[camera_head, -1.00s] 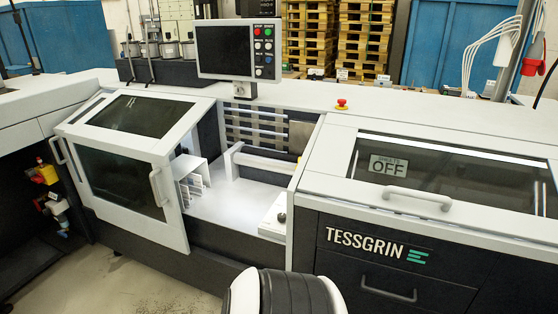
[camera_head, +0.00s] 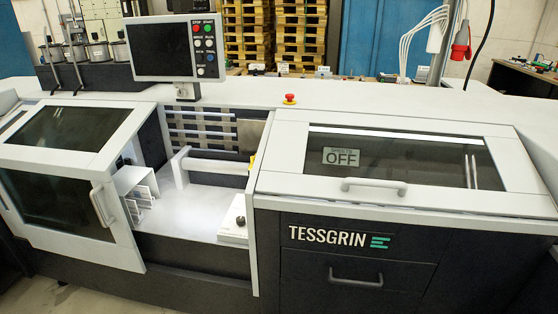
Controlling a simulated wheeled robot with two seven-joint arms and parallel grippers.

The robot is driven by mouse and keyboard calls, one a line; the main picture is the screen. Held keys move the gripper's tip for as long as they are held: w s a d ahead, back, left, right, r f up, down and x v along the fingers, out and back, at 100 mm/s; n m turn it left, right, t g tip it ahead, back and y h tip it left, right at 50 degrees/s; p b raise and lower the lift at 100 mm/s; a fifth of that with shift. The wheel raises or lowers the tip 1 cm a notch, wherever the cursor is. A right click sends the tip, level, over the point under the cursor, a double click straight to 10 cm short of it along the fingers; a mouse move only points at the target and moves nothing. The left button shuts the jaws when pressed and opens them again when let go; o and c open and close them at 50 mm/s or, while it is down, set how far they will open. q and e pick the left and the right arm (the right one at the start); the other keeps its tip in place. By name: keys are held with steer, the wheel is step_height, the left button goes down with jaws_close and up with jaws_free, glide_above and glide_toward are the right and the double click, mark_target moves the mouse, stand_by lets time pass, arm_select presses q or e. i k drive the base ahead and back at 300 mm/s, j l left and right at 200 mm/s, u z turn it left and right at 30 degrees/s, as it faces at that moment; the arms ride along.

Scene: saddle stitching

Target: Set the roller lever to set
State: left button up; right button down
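The stitching machine has an open bay (camera_head: 190,205) in its middle, lit inside. At the bay's right front stands a small white block (camera_head: 232,235) with a black knob (camera_head: 240,220) on top; I cannot tell whether this is the roller lever, and no set label is readable. A white horizontal bar or roller (camera_head: 215,165) crosses the bay. A small yellow part (camera_head: 252,162) shows at the bay's right edge, mostly hidden by the frame. Neither of my grippers is in view.
A hinged cover with a handle (camera_head: 103,205) stands left of the bay. A control panel (camera_head: 175,48) and a red emergency button (camera_head: 289,98) are on top.

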mark_target(252, 158)
steer(key=u, duration=0.3)
steer(key=i+j+z, duration=0.1)
steer(key=i, duration=0.4)
steer(key=i+j+z, duration=0.15)
steer(key=i, duration=0.3)
steer(key=i+j+z, duration=0.1)
steer(key=i, duration=0.4)
steer(key=i+j+z, duration=0.15)
steer(key=i, duration=0.3)
steer(key=j, duration=0.1)
